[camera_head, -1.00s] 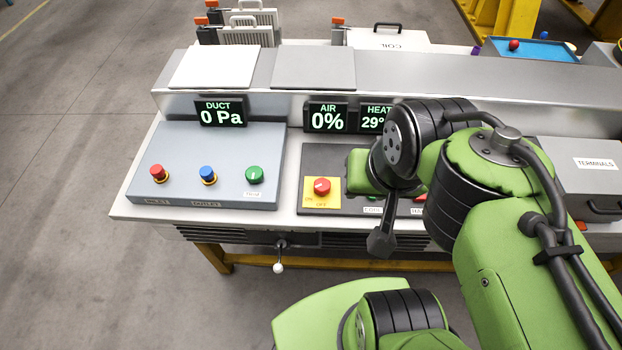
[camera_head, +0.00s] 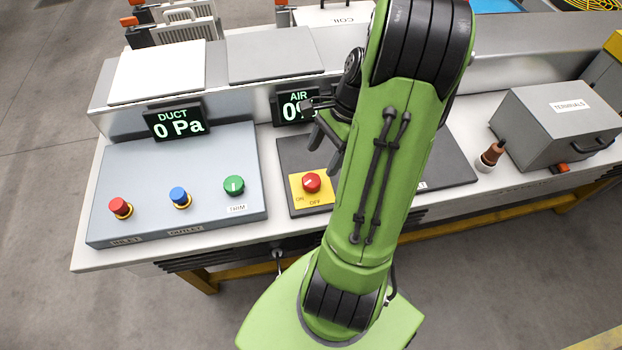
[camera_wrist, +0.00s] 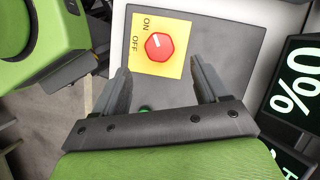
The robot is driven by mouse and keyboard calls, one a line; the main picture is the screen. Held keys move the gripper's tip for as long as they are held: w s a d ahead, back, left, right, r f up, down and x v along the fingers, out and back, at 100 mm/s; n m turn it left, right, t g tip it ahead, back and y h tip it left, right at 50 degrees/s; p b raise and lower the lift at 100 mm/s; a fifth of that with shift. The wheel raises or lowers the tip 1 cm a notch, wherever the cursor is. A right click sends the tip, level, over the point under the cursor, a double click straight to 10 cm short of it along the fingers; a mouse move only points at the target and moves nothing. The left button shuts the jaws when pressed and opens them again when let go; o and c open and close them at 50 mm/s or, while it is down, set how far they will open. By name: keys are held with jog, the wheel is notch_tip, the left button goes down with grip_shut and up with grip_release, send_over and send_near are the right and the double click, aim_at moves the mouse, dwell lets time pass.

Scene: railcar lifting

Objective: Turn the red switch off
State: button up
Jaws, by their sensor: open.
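The red switch (camera_head: 312,182) is a round knob on a yellow plate marked ON and OFF, set on a dark panel. The wrist view shows the red switch (camera_wrist: 159,47) past my fingertips, with a white mark on the knob pointing up and left, toward the ON label. My gripper (camera_wrist: 160,80) is open and empty, its two fingers apart on either side of a line toward the knob. In the head view my gripper (camera_head: 328,145) is just above and right of the yellow plate, partly hidden by my arm.
A grey box (camera_head: 180,185) left of the panel carries a red, a blue and a green knob. The duct display (camera_head: 175,120) reads 0 Pa. A grey terminals box (camera_head: 555,125) and a brown-handled item (camera_head: 491,155) stand to the right.

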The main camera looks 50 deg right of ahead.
aim_at(312, 179)
jog(key=b+x, duration=0.2)
jog(key=x, duration=0.5)
jog(key=shift+a+f, duration=0.1)
jog(key=shift+f, duration=0.15)
jog(key=shift+c, duration=0.2)
jog(key=shift+r, duration=0.1)
jog(key=c, duration=1)
